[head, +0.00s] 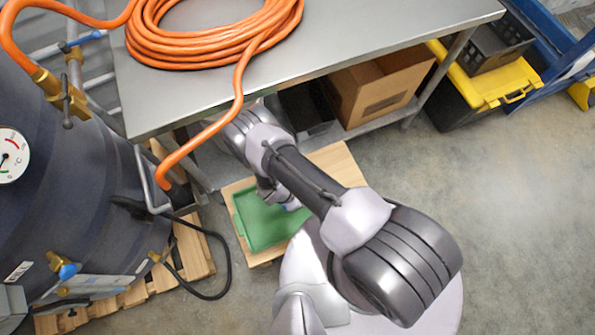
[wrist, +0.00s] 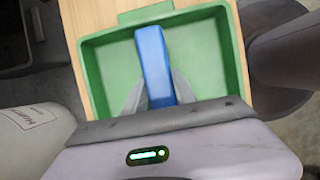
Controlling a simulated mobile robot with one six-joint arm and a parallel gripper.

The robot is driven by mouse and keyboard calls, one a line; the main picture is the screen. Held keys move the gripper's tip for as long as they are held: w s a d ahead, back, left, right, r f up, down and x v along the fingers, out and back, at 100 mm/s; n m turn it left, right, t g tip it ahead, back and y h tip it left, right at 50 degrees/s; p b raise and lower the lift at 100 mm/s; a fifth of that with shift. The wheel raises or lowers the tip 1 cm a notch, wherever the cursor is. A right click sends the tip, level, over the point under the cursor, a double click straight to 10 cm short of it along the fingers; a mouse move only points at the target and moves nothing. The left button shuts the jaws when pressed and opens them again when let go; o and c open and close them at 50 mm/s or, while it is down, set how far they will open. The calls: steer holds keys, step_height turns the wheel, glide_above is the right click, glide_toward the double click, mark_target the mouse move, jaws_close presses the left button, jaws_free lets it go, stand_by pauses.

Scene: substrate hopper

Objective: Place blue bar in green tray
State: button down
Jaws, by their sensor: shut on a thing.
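A blue bar (wrist: 153,58) shows in the wrist view, held between the two fingers of my gripper (wrist: 155,88). My gripper is shut on the bar. The bar lies over the inside of the green tray (wrist: 92,75) as seen from the wrist; I cannot tell whether it touches the tray floor. The tray also shows in the head view (head: 262,225), on a wooden board below the steel table. In the head view my arm hides the gripper's fingers and most of the bar.
A steel table (head: 330,35) with a coiled orange hose (head: 205,45) overhangs the tray area. A dark tank (head: 75,170) stands at left with a black cable on the floor. A cardboard box (head: 380,85) sits on the lower shelf. Floor at right is clear.

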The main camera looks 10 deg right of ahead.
steer(key=shift+f+b, duration=0.45)
steer(key=shift+f, duration=0.85)
steer(key=c, duration=1)
jaws_free()
